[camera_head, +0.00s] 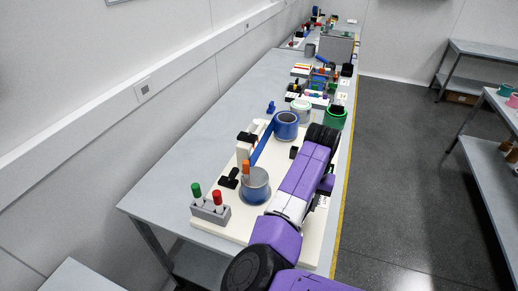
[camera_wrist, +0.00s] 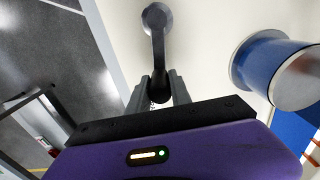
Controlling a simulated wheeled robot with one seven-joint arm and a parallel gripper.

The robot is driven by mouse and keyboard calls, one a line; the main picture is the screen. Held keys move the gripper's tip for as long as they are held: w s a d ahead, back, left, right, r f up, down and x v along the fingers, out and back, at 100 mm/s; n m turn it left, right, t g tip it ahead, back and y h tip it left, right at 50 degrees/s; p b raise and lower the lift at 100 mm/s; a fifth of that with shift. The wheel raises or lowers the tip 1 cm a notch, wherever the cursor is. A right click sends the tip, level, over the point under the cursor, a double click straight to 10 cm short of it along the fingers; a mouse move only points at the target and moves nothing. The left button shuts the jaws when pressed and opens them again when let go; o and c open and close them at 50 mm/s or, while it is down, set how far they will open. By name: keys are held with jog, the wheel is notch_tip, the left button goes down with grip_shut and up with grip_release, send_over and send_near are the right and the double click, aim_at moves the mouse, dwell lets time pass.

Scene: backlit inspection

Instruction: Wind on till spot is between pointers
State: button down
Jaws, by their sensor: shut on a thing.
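In the wrist view my gripper (camera_wrist: 158,92) is shut on the dark end of a crank handle (camera_wrist: 155,45), whose arm runs to a round grey hub on the cream board. A blue reel with a grey top (camera_wrist: 262,62) stands to the right of it. In the head view a blue band (camera_head: 262,145) runs between a far blue reel (camera_head: 286,120) and a near grey-topped reel (camera_head: 255,183). A white and black block (camera_head: 244,146) stands beside the band. I cannot make out the spot or the pointers. My arm hides the crank and gripper in the head view.
The cream board (camera_head: 207,229) lies on a long grey table (camera_head: 165,190). A grey holder with green and red pegs (camera_head: 210,211) stands at its near left corner. A green container (camera_head: 335,118) and several other items stand beyond. The table's left strip is clear.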

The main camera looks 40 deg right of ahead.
jog(key=shift+r, duration=0.15)
jog(key=shift+s+d+p, duration=0.25)
jog(key=shift+s+p, duration=0.25)
jog(key=shift+s, duration=0.1)
jog(key=shift+s, duration=0.25)
jog(key=shift+s+d, duration=0.1)
jog(key=shift+s, duration=0.4)
